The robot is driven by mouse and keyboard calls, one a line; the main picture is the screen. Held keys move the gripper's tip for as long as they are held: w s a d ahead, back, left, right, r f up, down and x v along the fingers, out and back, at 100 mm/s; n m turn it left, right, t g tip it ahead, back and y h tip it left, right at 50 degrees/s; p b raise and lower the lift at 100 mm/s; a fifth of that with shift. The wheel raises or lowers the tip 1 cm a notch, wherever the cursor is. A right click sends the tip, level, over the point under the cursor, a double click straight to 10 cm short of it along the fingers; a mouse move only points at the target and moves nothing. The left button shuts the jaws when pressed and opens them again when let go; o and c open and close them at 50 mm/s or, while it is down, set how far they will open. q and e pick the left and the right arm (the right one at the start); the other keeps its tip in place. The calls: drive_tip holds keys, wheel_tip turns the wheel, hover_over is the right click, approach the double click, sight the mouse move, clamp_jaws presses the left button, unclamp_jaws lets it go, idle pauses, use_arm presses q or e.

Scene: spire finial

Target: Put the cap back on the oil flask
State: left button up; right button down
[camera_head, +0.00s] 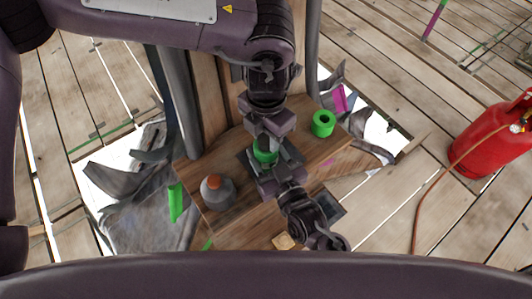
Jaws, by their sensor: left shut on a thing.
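A green rounded thing (265,155) shows between my two grippers above the wooden bench top; the grippers hide most of it, and I cannot tell whether it is the oil flask or its cap. My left gripper (266,143) points down from above and is shut on this green thing. My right gripper (271,165) comes from the near side, close against the same thing; its fingertips are hidden, so I cannot tell whether it is shut. No separate cap can be made out.
A grey rounded vessel with an orange top (217,192) stands at the bench's left. A green ring-shaped piece with a dark hole (323,123) sits at the right. A small tan block (284,242) lies at the front. A red gas cylinder (490,140) with a hose stands right, on planks.

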use_arm(q)
drive_tip(key=m, duration=0.4)
drive_tip(key=shift+m, duration=0.4)
drive_tip(key=m, duration=1.2)
drive_tip(key=o, duration=1.2)
drive_tip(key=shift+c, duration=0.2)
wheel_tip(320, 180, up, 12)
